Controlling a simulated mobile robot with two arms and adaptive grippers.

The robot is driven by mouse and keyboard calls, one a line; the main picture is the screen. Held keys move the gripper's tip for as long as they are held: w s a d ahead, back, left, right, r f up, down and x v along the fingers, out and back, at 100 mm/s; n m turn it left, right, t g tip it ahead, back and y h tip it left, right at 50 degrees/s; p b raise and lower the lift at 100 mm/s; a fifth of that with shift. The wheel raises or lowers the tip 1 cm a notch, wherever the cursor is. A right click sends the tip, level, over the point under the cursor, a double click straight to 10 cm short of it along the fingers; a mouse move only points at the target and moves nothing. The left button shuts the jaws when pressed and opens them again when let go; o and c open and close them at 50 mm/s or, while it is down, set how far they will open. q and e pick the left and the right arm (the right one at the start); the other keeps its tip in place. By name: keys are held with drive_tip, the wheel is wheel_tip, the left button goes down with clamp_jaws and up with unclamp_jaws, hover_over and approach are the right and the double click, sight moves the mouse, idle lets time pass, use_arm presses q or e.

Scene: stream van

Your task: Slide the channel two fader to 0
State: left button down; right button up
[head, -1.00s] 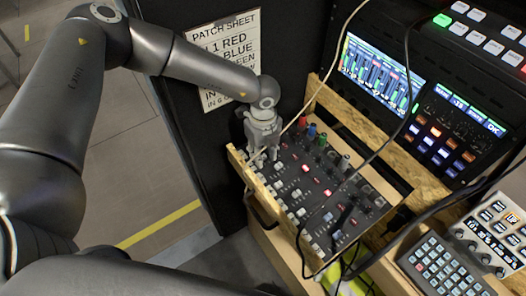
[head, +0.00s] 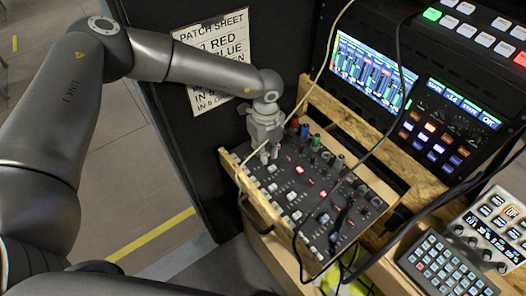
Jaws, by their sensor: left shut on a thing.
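The audio mixer (head: 362,219) is a dark panel with rows of knobs, lit red buttons and pale fader caps, tilted in a wooden rack. My left gripper (head: 268,157) is at the mixer's far left part, pointing down, its fingers closed at the panel among the channel faders. It is shut on a small fader cap, mostly hidden between the fingers. The channel number and scale marks are too small to read. Other pale fader caps (head: 290,197) show nearer to me. My right gripper is not in view.
Red, blue and green plugs (head: 305,131) stand at the mixer's back edge, close to my gripper. A pale cable (head: 327,62) and dark cables hang across the mixer. Screens (head: 368,72) and a keypad (head: 447,263) are to the right; a patch sheet (head: 213,58) hangs behind.

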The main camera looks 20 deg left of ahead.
use_arm(q)
drive_tip(key=c, duration=1.3)
unclamp_jaws()
wheel_tip(320, 180, up, 12)
